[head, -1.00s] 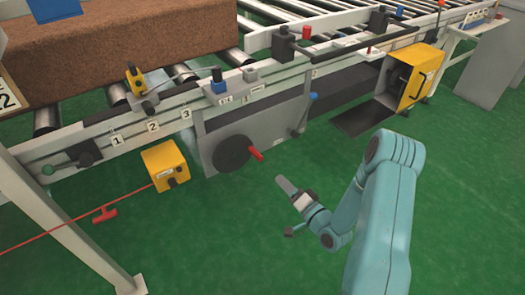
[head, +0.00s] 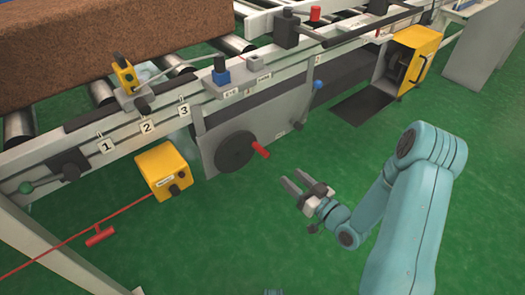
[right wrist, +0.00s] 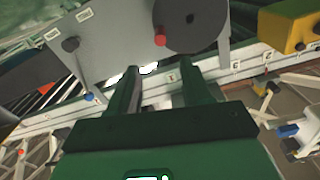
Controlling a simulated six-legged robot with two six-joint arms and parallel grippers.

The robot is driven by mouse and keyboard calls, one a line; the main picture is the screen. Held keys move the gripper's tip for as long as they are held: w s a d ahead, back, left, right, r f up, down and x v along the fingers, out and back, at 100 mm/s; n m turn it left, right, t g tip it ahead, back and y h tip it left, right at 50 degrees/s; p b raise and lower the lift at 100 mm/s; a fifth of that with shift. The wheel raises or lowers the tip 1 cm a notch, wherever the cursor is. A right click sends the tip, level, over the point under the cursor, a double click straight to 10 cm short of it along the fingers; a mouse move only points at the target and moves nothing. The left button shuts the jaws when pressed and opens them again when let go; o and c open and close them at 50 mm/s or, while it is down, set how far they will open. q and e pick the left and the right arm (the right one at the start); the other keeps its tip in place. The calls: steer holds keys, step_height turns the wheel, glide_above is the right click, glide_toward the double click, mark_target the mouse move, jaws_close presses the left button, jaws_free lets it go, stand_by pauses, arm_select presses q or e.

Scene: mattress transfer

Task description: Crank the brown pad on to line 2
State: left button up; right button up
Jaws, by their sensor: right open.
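The brown pad (head: 95,45) lies on the rollers at the upper left of the head view. The crank is a dark disc (head: 234,152) with a red handle (head: 260,150), on the grey panel below the rail; in the right wrist view the disc (right wrist: 195,22) and red handle (right wrist: 160,38) are ahead of the fingers. Number plates 1 (head: 107,145), 2 (head: 147,127) and 3 (head: 183,110) sit along the rail. My right gripper (head: 290,182) is open and empty, apart from the red handle, to its lower right in the head view. My left gripper cannot be made out.
A yellow box (head: 165,170) with a red cord and red pull handle (head: 100,235) hangs near the rail. A lever with a blue knob (head: 318,86) is right of the crank. Another yellow housing (head: 412,60) stands farther right. Green floor is clear around my right gripper.

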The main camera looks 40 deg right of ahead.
mark_target(267, 156)
steer(key=w+b, duration=0.1)
steer(key=w, duration=0.4)
steer(key=w+a+b, duration=0.1)
steer(key=w, duration=0.4)
steer(key=w+b, duration=0.1)
steer(key=w, duration=0.4)
steer(key=shift+w+a, duration=0.15)
arm_select(q)
steer(key=f, duration=0.1)
steer(key=w+f, duration=0.1)
steer(key=f, duration=0.1)
steer(key=shift+w+a+f+t, duration=0.1)
steer(key=shift+w+t, duration=0.15)
steer(key=shift+t, duration=0.15)
arm_select(e)
jaws_close()
